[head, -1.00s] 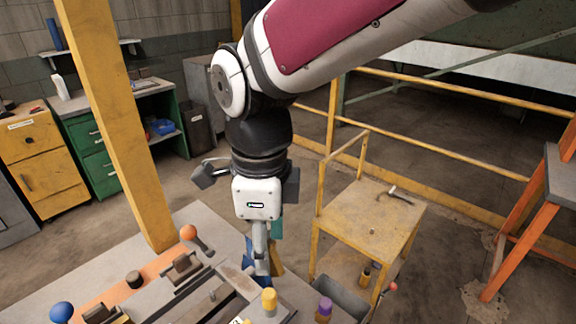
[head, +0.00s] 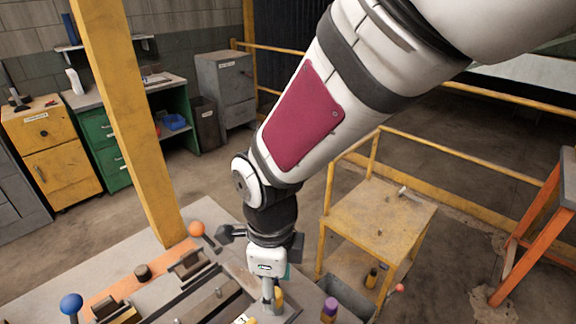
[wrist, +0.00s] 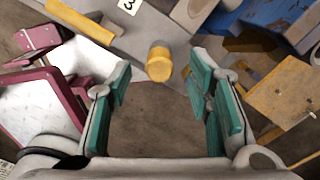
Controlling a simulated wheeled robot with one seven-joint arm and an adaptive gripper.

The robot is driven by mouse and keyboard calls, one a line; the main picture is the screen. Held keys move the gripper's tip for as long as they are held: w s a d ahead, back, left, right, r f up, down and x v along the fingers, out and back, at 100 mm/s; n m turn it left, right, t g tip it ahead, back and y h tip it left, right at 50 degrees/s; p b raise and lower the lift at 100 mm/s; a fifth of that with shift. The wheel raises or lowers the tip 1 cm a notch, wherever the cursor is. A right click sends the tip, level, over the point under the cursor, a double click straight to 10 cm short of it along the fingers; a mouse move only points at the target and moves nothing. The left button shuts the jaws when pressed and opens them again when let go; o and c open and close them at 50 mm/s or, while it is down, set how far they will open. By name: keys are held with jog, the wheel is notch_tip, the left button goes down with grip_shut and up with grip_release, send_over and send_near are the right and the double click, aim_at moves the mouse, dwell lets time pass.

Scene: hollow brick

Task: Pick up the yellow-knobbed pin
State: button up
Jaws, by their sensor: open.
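The yellow-knobbed pin (wrist: 159,63) shows in the wrist view as a short yellow cylinder at upper centre, between the tips of my gripper (wrist: 160,72) in the picture. My gripper is open, with teal pads on both fingers and nothing between them that I can see held. How far the knob is from the pads cannot be told. The pin's shaft is hidden.
The bench (head: 140,265) carries an orange ball knob (head: 197,229), a blue ball knob (head: 71,303) and a dark knob (head: 142,272). A purple-topped piece (head: 329,307) stands right of my gripper. A yellow table (head: 385,222) and a grey bin (head: 350,296) lie further right.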

jog(key=shift+f, duration=1.3)
grip_shut()
jog(key=shift+r, duration=0.1)
jog(key=shift+r, duration=0.35)
jog(key=r, duration=0.3)
jog(key=shift+s, duration=0.25)
jog(key=s+d+r+p, duration=0.1)
jog(key=s+p, duration=0.6)
jog(key=s, duration=0.8)
jog(key=shift+s+d+r, duration=0.15)
jog(key=shift+s+d, duration=0.1)
jog(key=shift+d, duration=0.55)
